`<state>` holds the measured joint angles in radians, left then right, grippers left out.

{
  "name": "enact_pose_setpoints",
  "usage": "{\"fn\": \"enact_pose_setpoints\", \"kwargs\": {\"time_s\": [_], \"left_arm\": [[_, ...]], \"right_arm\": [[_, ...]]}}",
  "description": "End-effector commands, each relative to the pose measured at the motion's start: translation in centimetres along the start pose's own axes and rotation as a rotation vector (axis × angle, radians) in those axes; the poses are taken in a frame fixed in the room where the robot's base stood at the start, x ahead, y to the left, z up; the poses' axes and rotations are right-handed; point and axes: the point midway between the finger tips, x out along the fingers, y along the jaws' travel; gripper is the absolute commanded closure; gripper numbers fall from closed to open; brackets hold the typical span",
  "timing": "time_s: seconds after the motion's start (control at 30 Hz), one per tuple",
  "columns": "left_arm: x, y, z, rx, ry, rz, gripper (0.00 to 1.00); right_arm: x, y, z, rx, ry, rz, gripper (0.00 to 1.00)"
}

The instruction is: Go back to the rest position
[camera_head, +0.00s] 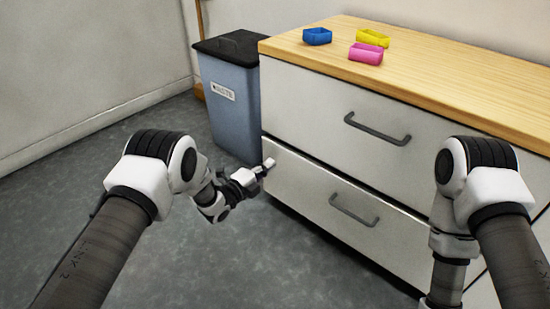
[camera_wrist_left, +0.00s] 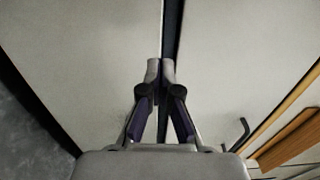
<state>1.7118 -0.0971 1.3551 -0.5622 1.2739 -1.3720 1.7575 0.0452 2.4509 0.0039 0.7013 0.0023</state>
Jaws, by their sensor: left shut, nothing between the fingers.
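My left gripper (camera_head: 267,165) is close in front of the left end of the cabinet's drawers, near the seam between the upper and lower drawer. In the left wrist view its fingertips (camera_wrist_left: 161,68) are together with nothing between them, over the dark gap between the drawer fronts. I cannot tell whether they touch the cabinet. My right arm (camera_head: 490,195) comes in from the right and bends down in front of the cabinet. My right gripper is out of the picture.
A white cabinet (camera_head: 310,100) has a wooden top (camera_head: 450,85) and drawers with dark handles (camera_head: 377,129). The lower handle (camera_head: 354,211) also shows. Blue (camera_head: 317,37), yellow (camera_head: 373,38) and pink (camera_head: 366,54) pieces lie on top. A blue-grey bin (camera_head: 232,105) stands left. Floor (camera_head: 190,265) is clear.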

Motion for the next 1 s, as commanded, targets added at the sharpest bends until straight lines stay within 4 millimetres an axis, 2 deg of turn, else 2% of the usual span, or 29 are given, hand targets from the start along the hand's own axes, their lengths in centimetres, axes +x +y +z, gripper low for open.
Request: {"fn": "enact_pose_setpoints", "kwargs": {"time_s": [0.03, 0.1, 0.3, 0.53, 0.67, 0.7, 0.77, 0.87, 0.9, 0.97, 1.0], "left_arm": [[-1.4, -0.7, 0.1, -0.004, -0.002, 0.006, 1.00], [-3.0, -0.6, 0.1, -0.004, -0.003, 0.005, 1.00], [-6.5, -0.2, 0.0, -0.003, 0.000, 0.004, 1.00], [-7.1, 0.0, -0.1, 0.000, 0.001, 0.002, 1.00], [-7.2, -2.9, 0.3, 0.001, -0.005, 0.000, 1.00], [-8.4, -3.0, 0.1, -0.027, -0.023, 0.035, 1.00], [-11.0, -1.9, -0.3, -0.096, -0.081, 0.132, 1.00], [-17.4, 1.6, -1.6, -0.365, -0.237, 0.371, 1.00], [-20.2, 2.9, -2.3, -0.491, -0.316, 0.463, 1.00], [-24.8, 4.5, -3.7, -0.684, -0.451, 0.592, 1.00], [-27.9, 5.4, -4.8, -0.807, -0.548, 0.668, 1.00]], "right_arm": [[-1.6, 0.0, -0.1, -0.001, 0.001, 0.000, 0.06], [-2.4, 0.0, 0.1, -0.002, -0.002, -0.001, 0.06], [-3.8, -0.1, 0.2, -0.007, -0.005, -0.001, 0.06], [-3.9, -0.1, 0.2, -0.007, -0.006, -0.001, 0.06], [-5.9, -0.1, 0.2, -0.008, -0.007, -0.001, 0.06], [-6.8, -0.1, 0.2, -0.008, -0.007, -0.001, 0.06], [-7.7, -0.1, 0.2, -0.008, -0.006, -0.001, 0.06], [-9.1, -0.1, 0.2, -0.009, -0.007, -0.001, 0.06], [-9.4, -0.1, 0.2, -0.009, -0.007, -0.001, 0.06], [-9.9, -0.1, 0.2, -0.009, -0.007, -0.001, 0.06], [-10.1, -0.1, 0.2, -0.009, -0.008, -0.001, 0.06]]}}
